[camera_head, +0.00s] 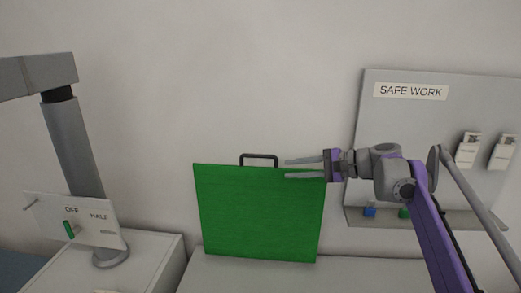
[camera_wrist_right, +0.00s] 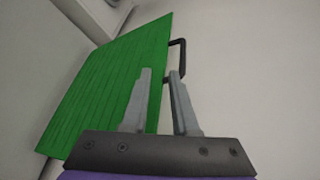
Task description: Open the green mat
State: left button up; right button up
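The green mat (camera_head: 257,215) is a flat green rectangular panel standing upright on a white surface against the wall. A dark handle (camera_head: 259,157) rises from its top edge. In the right wrist view the mat (camera_wrist_right: 105,85) fills the left side, with its handle (camera_wrist_right: 183,55) just beyond the fingertips. My right gripper (camera_head: 287,168) reaches in from the right at the mat's top right corner. The right gripper's fingers also show in the wrist view (camera_wrist_right: 161,75). My left gripper is not in view.
A grey panel (camera_head: 416,112) labelled SAFE WORK, with white switches and a ledge holding small blue and green items, stands at the right. The wall above the mat is clear.

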aim_at(268, 156)
jog(key=shift+m+y, duration=0.3)
jog(key=shift+y, duration=0.2)
jog(key=w+a, duration=0.3)
jog(key=a, duration=0.1)
jog(key=w+a, duration=0.4)
jog(key=shift+r+p, duration=0.15)
jog(key=shift+p, duration=0.25)
grip_shut()
dwell(0.7)
